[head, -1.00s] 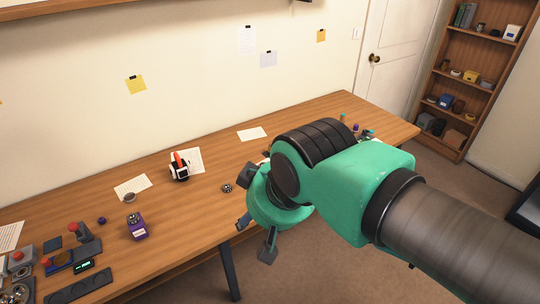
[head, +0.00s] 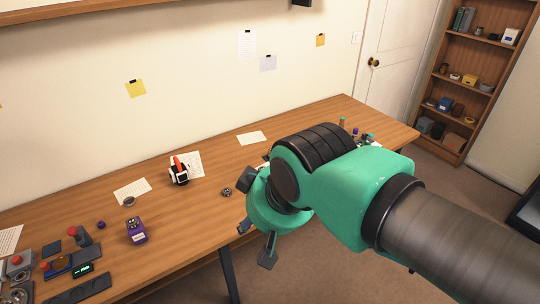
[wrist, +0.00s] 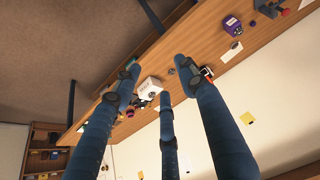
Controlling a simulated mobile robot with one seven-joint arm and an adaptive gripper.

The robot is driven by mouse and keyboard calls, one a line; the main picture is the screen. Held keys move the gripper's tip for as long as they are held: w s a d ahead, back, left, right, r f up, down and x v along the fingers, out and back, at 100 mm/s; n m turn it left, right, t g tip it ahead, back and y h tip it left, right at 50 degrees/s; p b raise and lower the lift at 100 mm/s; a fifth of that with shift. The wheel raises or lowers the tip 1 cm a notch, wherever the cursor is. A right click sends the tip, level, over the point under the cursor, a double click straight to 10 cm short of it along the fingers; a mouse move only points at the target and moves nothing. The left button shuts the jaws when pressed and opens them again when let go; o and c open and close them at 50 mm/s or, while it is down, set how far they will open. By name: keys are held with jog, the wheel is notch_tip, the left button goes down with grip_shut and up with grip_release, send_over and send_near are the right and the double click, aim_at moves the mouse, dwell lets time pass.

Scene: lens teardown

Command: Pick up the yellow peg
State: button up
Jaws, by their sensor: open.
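I cannot make out a yellow peg in either view. Small upright pieces with orange, purple and teal parts (head: 355,132) stand at the far right end of the table, partly hidden behind my arm. My gripper (wrist: 160,78) is open and empty, its blue fingers spread apart in the wrist view. In the head view it hangs by the table's front edge, its fingers partly hidden by its own green body. A white box (wrist: 150,89) shows between the fingers in the wrist view, with small dark and purple pieces beside it.
The wooden table (head: 190,222) holds a purple device (head: 137,230), a black-and-white holder with a red item (head: 179,172), a small dark ring (head: 227,192) and papers. Control boxes (head: 60,262) crowd its left end. A bookshelf (head: 462,100) stands at the far right.

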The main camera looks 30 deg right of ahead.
jog(key=shift+w+r, duration=0.1)
jog(key=w+d+r+n+p, duration=0.1)
jog(key=w+d+r+p, duration=0.15)
jog(key=w, duration=0.55)
jog(key=w+d+r+p, duration=0.2)
jog(key=w+r, duration=0.2)
jog(key=w, duration=0.4)
jog(key=w+d+f+n+g+p, duration=0.15)
jog(key=w+d, duration=0.25)
jog(key=w, duration=0.4)
jog(key=w+d+f+t+p, duration=0.1)
jog(key=w+d+p, duration=0.1)
jog(key=w+d, duration=0.45)
jog(key=w+d+f+y+p, duration=0.1)
jog(key=w+d+f+p, duration=0.1)
jog(key=w+d+f, duration=0.35)
jog(key=w+d+f+p, duration=0.3)
jog(key=w+d, duration=0.4)
jog(key=w, duration=0.2)
jog(key=w+d+f+n+p, duration=0.1)
jog(key=w+d+f+p, duration=0.2)
jog(key=d+f, duration=1.1)
jog(key=shift+w+d+f+g, duration=0.2)
jog(key=shift+w+f+g, duration=0.35)
jog(key=shift+w, duration=0.5)
